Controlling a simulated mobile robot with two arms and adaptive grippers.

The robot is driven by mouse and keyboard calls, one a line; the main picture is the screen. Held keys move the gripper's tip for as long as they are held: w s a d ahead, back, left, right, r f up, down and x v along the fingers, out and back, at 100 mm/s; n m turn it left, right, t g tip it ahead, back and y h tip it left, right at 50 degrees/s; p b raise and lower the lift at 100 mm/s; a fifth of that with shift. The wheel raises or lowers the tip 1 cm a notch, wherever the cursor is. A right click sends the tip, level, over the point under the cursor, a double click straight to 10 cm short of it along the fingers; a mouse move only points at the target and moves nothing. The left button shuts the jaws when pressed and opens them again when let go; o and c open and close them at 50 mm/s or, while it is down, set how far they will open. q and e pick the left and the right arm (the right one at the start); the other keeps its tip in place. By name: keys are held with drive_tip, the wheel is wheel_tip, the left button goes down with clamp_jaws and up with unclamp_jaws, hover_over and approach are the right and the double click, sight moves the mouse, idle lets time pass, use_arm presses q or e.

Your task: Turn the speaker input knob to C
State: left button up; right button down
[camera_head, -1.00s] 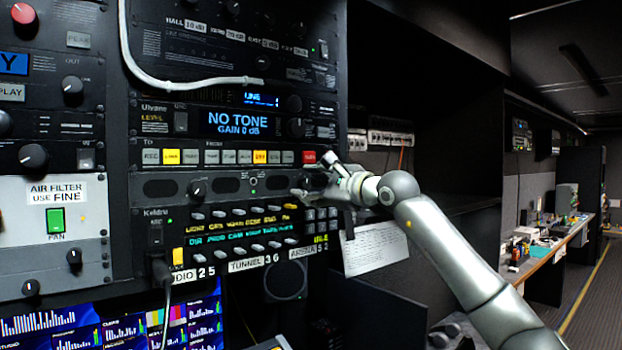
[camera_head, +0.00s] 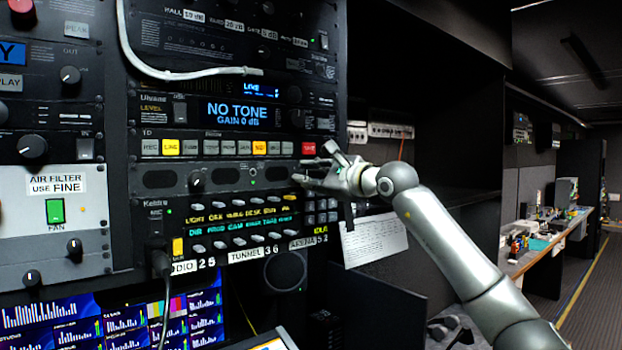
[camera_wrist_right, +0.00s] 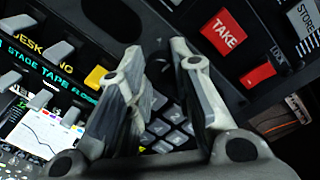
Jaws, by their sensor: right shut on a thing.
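The speaker panel (camera_head: 160,180) is a grey strip with dark oval grilles below the row of lit buttons in the head view. A dark round knob (camera_head: 197,181) sits left of its middle. My right gripper (camera_head: 301,171) is at the panel's right end, below the red TAKE button (camera_head: 309,149). Its fingers are shut on a small dark knob there, which they almost wholly hide. The right wrist view shows the two fingers (camera_wrist_right: 157,58) on either side of a dark spot. The knob's pointer and any letter marks cannot be read. My left gripper is out of view.
A keypad (camera_wrist_right: 170,130) and labelled switches (camera_head: 235,220) lie close below the fingers. A white cable (camera_head: 180,84) loops over the upper units. A paper sheet (camera_head: 375,238) hangs right of the rack. An open dark bay lies behind my right arm.

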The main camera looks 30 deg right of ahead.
drive_tip(key=shift+m+b, duration=1.85)
drive_tip(key=shift+m, duration=2.35)
drive_tip(key=c, duration=1.2)
unclamp_jaws()
drive_tip(key=shift+c, duration=0.2)
drive_tip(key=shift+s, duration=0.1)
drive_tip(key=s+d, duration=0.1)
drive_tip(key=s, duration=1.1)
drive_tip(key=shift+d+f, duration=0.15)
drive_tip(key=shift+f, duration=0.05)
drive_tip(key=shift+f, duration=0.1)
